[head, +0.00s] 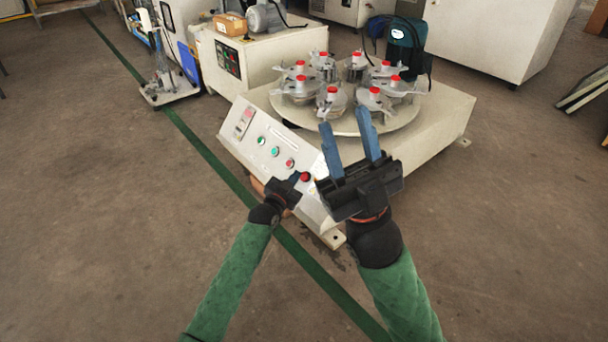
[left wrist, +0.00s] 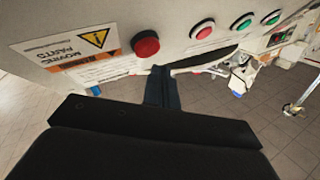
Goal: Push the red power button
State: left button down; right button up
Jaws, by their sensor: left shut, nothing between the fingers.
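The control panel (head: 262,142) is the sloped white front face of the machine. A large red button (head: 305,177) sits at its right end; it also shows in the left wrist view (left wrist: 145,44). A smaller red button with a pale ring (head: 290,163) is beside it, also in the left wrist view (left wrist: 202,30). My left gripper (head: 297,178) is shut and empty, close to the large red button. In the left wrist view its fingertips (left wrist: 162,73) are just below that button; contact cannot be told. My right gripper (head: 346,118) is open and empty, in front of the turntable.
Two green buttons (head: 261,140) continue the row leftward. A round turntable (head: 405,115) carries several metal fixtures with red caps. A warning label (left wrist: 95,38) is next to the large red button. Clear floor (head: 120,240) lies to the left.

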pick_arm(q)
jog(key=shift+r, duration=0.1)
jog(key=s+a+r+p, duration=0.1)
jog(key=a+p, duration=0.1)
jog(key=p, duration=0.1)
jog(key=s+a+r+p, duration=0.1)
jog(key=r+p, duration=0.1)
jog(key=p, duration=0.1)
jog(key=shift+s+a+r, duration=0.3)
jog(key=shift+s+a, duration=0.05)
dwell(0.4)
